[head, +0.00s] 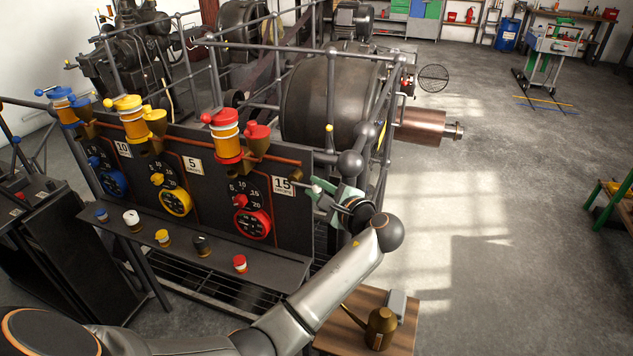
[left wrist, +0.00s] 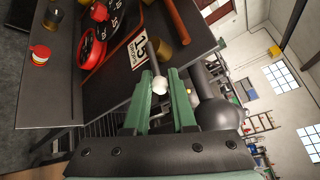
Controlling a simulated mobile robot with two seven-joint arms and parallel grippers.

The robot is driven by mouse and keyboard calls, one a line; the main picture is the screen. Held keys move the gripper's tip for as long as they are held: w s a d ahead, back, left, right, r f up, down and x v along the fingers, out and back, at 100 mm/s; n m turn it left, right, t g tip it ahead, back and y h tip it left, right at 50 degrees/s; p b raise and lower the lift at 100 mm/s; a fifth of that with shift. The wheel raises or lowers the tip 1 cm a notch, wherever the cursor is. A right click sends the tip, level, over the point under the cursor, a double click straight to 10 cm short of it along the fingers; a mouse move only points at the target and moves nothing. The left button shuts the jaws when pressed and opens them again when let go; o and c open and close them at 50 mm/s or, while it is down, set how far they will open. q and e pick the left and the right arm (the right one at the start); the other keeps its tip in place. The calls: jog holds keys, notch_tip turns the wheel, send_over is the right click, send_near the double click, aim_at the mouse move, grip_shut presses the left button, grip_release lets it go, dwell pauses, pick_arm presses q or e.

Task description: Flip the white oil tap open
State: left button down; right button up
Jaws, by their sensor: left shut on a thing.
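The white oil tap (head: 316,188) is at the right end of the dark panel, beside the "15 drops" label. In the left wrist view its white tip (left wrist: 160,86) sits between my green fingers, with a short grey stem running up from it toward the panel. My left gripper (head: 322,196) is shut on the tap; it also fills the lower middle of the left wrist view (left wrist: 160,92). The fingers partly hide the tap in the head view. My right gripper is not in view.
Red (head: 227,135), yellow (head: 131,118) and blue (head: 69,106) oilers stand along the panel top, above matching dials. Several small caps sit on the shelf (head: 180,240) below. A railing rises close behind my gripper. A wooden table (head: 343,338) holds a brass oil can (head: 380,328).

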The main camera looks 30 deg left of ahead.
pick_arm(q)
jog(key=shift+r, duration=0.15)
jog(key=c, duration=0.7)
grip_release()
jog(key=shift+c, duration=0.2)
